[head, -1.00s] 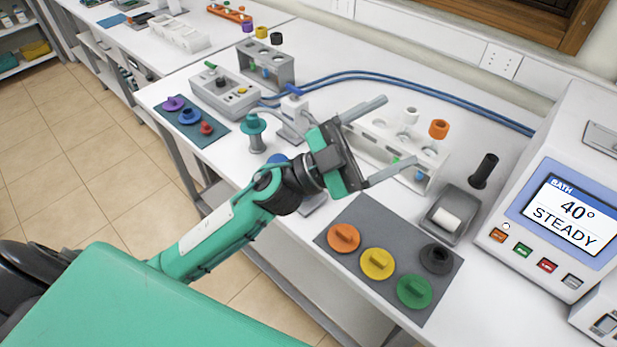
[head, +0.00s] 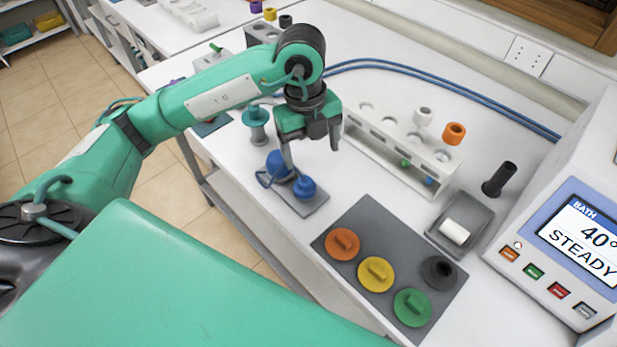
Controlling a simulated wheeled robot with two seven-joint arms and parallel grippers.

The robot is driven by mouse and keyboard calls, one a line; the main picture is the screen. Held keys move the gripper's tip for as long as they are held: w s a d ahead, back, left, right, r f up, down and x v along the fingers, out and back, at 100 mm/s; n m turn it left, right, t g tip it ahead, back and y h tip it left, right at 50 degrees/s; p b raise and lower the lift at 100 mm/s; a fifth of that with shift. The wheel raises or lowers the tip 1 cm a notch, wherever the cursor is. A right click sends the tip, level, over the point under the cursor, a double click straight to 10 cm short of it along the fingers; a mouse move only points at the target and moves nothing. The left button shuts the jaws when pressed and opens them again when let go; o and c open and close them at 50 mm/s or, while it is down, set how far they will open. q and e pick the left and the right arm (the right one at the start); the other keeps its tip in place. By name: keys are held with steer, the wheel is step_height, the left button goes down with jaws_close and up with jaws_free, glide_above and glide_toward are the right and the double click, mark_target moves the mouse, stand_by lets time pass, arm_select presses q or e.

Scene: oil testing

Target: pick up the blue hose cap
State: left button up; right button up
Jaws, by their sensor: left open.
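Two blue pieces sit together at a small grey plate (head: 312,206) near the table's front edge. One is a rounded blue piece (head: 277,163); the other is a blue cap-like piece (head: 304,188) with a small knob on top. I cannot tell for sure which is the hose cap. My left gripper (head: 313,157) is open and points down over the plate. One finger is close to the blue pieces and partly covers them; the other is to the right, over bare table. I cannot tell whether the near finger touches anything. My right gripper is not in view.
A white rack (head: 385,150) stands behind and right of the gripper. A grey mat (head: 376,214) with orange, yellow, green and black caps lies at the front right. A teal spool-like piece (head: 256,122) stands to the left. Blue hoses (head: 420,77) run along the back.

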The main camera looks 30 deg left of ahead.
mark_target(304, 180)
arm_select(q)
steer(key=shift+n+y, duration=0.4)
steer(key=shift+y, duration=0.2)
steer(key=f, duration=0.2)
steer(key=a+f+p, duration=0.1)
steer(key=f, duration=0.2)
steer(key=a+f, duration=0.1)
steer(key=f, duration=0.1)
steer(key=shift+w+a+f, duration=0.15)
steer(key=shift+w+f, duration=0.2)
steer(key=shift+f+p, duration=0.55)
steer(key=shift+p, duration=0.2)
step_height(304, 180, down, 4)
steer(key=shift+r+p, duration=0.25)
steer(key=shift+p, duration=0.45)
steer(key=shift+f, duration=0.4)
steer(key=c, duration=1.1)
